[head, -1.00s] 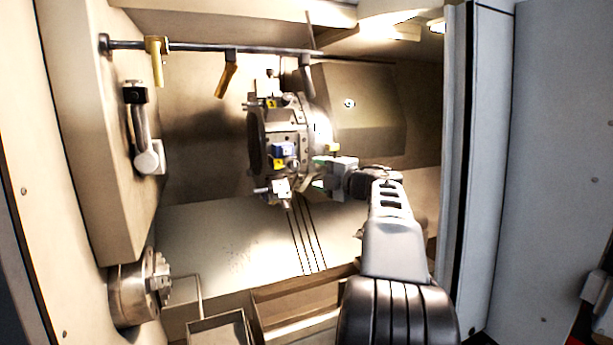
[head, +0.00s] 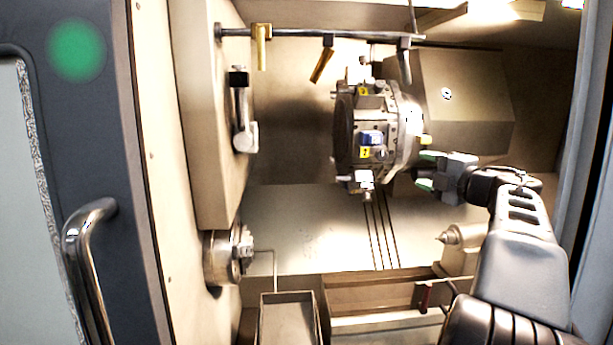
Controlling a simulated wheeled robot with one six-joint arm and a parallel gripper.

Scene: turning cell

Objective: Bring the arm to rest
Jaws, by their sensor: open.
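My gripper (head: 428,171) is at the right of the head view, inside the machine, with its green-tipped fingers pointing left. It is open, and I see nothing between the fingers. The tool turret (head: 385,130) stands just left of the fingertips, with a small gap in the picture; I cannot tell the true distance in depth. My arm reaches in from the lower right. The turret carries several tool blocks, among them a blue one (head: 371,138) with a yellow label below it.
A chuck (head: 226,257) sits at the lower left, and a pointed tailstock (head: 458,237) is below my gripper. A rail (head: 290,33) with hanging nozzles crosses the top. An open tray (head: 289,297) is at the bottom. The door with a handle (head: 88,225) is at left.

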